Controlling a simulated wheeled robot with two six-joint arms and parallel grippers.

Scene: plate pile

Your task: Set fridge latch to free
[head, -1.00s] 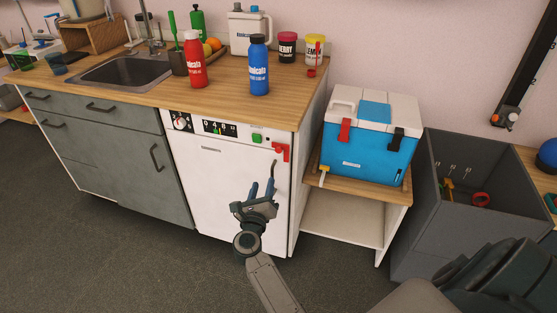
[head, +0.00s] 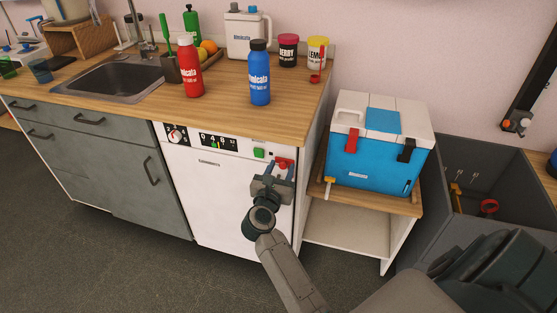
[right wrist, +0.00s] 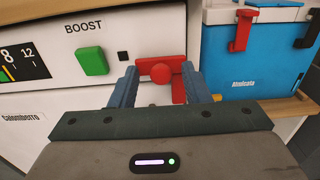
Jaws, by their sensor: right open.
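The red latch (head: 284,162) is on the upper right front of the white appliance (head: 215,185). In the right wrist view the latch (right wrist: 176,66) has a crosswise arm with a round knob, and a part that hangs down at its right. My right gripper (head: 273,172) is at the latch, with its fingers open. In the right wrist view one finger is on each side of the knob, with gaps visible between; I cannot tell whether either finger touches the latch. In the head view the gripper hides the latch's lower part. My left gripper is not in view.
A green BOOST button (right wrist: 92,61) sits left of the latch. A blue and white cooler (head: 372,155) with its own red clasp stands on a low shelf to the right. A wooden counter (head: 130,95) with bottles is above. A grey bin (head: 465,235) is further right.

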